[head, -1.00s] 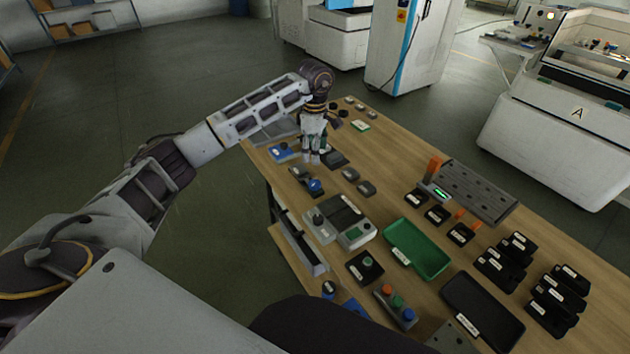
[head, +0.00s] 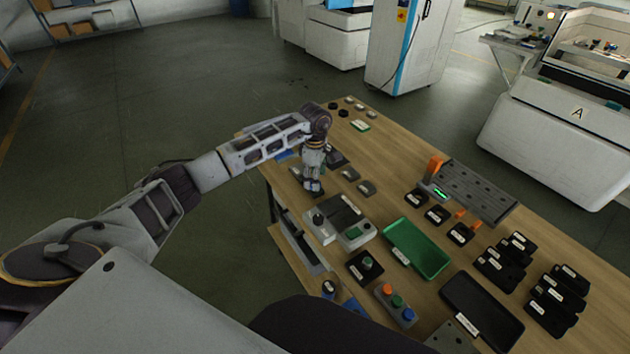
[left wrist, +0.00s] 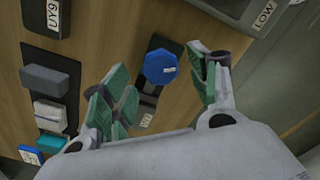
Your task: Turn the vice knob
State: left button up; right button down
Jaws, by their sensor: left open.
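The blue faceted knob (left wrist: 160,66) has a small white mark and sits at the end of a dark vice (left wrist: 150,98) on the wooden table. In the left wrist view the knob lies between and just beyond the fingertips of my left gripper (left wrist: 163,82). The gripper is open, with its green-padded fingers apart on either side and nothing held. In the head view my left gripper (head: 313,186) points down over the vice and hides the knob and most of the vice. My right gripper is not in view.
A grey device with a dark knob (head: 318,218) stands close in front of the gripper, with a green tray (head: 418,250) to its right. Small grey blocks (head: 367,188) lie right of the gripper. Black labelled blocks and a dark tray (head: 482,312) fill the right side.

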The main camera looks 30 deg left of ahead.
pick_arm(q)
jog(key=shift+f, duration=0.95)
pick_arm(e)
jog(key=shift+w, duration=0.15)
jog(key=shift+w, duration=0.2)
